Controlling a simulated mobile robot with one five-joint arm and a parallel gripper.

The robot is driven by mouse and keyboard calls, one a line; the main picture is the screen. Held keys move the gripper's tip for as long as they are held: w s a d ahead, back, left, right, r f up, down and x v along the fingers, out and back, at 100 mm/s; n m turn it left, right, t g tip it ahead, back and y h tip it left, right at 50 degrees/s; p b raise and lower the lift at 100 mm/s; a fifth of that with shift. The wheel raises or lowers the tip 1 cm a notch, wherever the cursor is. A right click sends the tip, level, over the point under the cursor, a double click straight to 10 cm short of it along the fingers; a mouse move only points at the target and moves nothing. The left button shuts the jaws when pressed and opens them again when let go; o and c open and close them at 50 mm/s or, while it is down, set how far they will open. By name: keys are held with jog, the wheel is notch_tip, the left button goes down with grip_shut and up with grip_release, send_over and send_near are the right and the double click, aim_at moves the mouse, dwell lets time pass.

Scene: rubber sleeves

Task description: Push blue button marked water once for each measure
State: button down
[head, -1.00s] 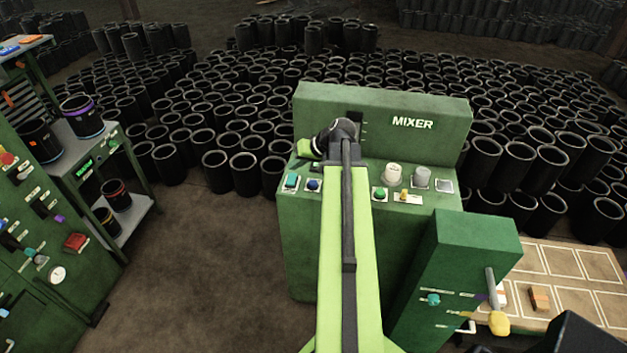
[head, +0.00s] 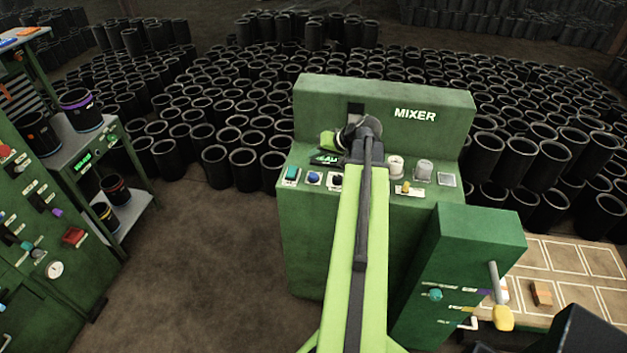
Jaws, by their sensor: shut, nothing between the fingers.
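The green mixer (head: 384,105) stands in the middle of the head view. A small blue button (head: 314,178) sits on the left part of its sloped panel, between a teal button (head: 292,174) and a dark knob on a white plate (head: 336,180). The label by the blue button is too small to read. My gripper (head: 327,143) is shut and empty above the panel, behind and slightly right of the blue button and apart from it. Its fingertips are hard to make out. A dark display with green letters (head: 326,159) is partly hidden by my arm.
A white knob (head: 396,165), a grey knob (head: 424,170) and a yellow switch (head: 406,187) sit right of my arm. A green lever cabinet (head: 465,250) stands front right. Shelving with black sleeves (head: 117,190) is at left. Floor between is clear.

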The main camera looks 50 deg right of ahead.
aim_at(316, 176)
notch_tip(316, 176, down, 6)
jog(key=b, duration=0.4)
jog(key=shift+b, duration=0.35)
dwell(1.4)
jog(key=shift+f+b, duration=0.4)
jog(key=shift+b, duration=0.05)
jog(key=shift+f+b, duration=0.4)
dwell(0.4)
jog(key=shift+r, duration=0.1)
jog(key=shift+r+p, duration=0.8)
jog(key=shift+p, duration=0.1)
notch_tip(316, 176, up, 5)
jog(key=p, duration=0.5)
jog(key=shift+r, duration=0.1)
